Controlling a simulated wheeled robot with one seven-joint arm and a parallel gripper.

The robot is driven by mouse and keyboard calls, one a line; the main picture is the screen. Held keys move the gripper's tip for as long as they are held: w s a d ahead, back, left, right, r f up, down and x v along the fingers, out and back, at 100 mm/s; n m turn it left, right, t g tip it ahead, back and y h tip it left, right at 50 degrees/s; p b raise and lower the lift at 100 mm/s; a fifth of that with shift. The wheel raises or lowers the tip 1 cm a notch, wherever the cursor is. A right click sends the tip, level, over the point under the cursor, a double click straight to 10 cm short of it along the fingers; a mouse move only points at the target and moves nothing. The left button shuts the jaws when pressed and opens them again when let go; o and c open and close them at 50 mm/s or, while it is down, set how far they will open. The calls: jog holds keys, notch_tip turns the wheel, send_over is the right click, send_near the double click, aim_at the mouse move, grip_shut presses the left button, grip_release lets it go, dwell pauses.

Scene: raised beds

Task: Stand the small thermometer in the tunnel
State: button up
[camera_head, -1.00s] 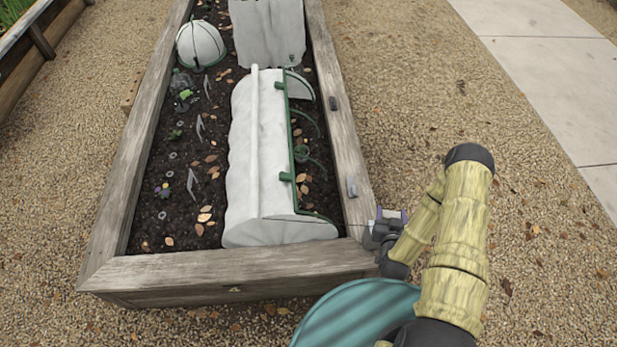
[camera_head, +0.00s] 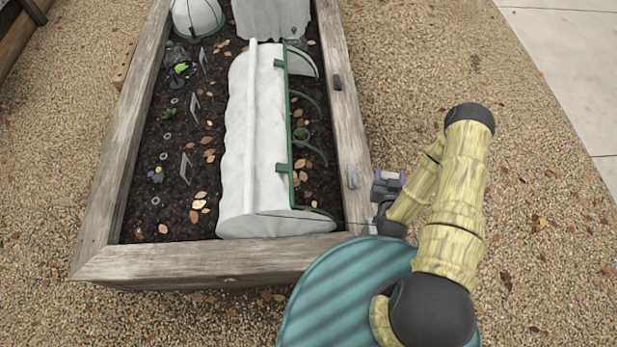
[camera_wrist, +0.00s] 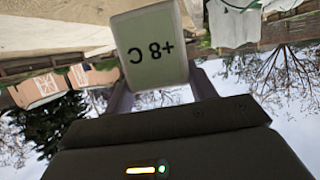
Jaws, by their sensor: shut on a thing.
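The small thermometer (camera_wrist: 150,45) fills the top middle of the wrist view, a pale block whose display reads "+8 C" upside down. My gripper (camera_head: 389,183) is shut on it, just outside the bed's right wall near the front corner. In the head view the thermometer is too small to make out clearly. The tunnel (camera_head: 251,140) is a long white fleece cover lying along the bed. Its right side is open, showing green hoops and a green rail over soil. My gripper is to the right of this open side, apart from it.
The wooden bed wall (camera_head: 347,125) stands between my gripper and the tunnel, with small grey clips on it. Plant labels and seedlings are left of the tunnel. A white dome (camera_head: 198,17) and another white cover (camera_head: 272,18) are behind. Gravel (camera_head: 450,60) lies clear to the right.

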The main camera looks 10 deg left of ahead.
jog(key=shift+s, duration=0.1)
jog(key=w+a+f+n+g+y+b, duration=0.3)
jog(key=a+f+n+y+b, duration=0.3)
jog(key=a+f+b, duration=0.7)
jog(key=w+a+f+n+g+y+b, duration=0.4)
jog(key=a+f+b, duration=0.9)
jog(key=b, duration=1)
jog(key=shift+w+a+f+n+y, duration=0.35)
jog(key=shift+w+a+n+y, duration=0.15)
jog(key=shift+n+y, duration=0.55)
jog(key=shift+f+b, duration=2.8)
jog(key=shift+f, duration=0.6)
jog(key=shift+f+b, duration=0.35)
jog(key=shift+f, duration=0.2)
jog(key=o, duration=1.2)
jog(key=shift+c, duration=0.2)
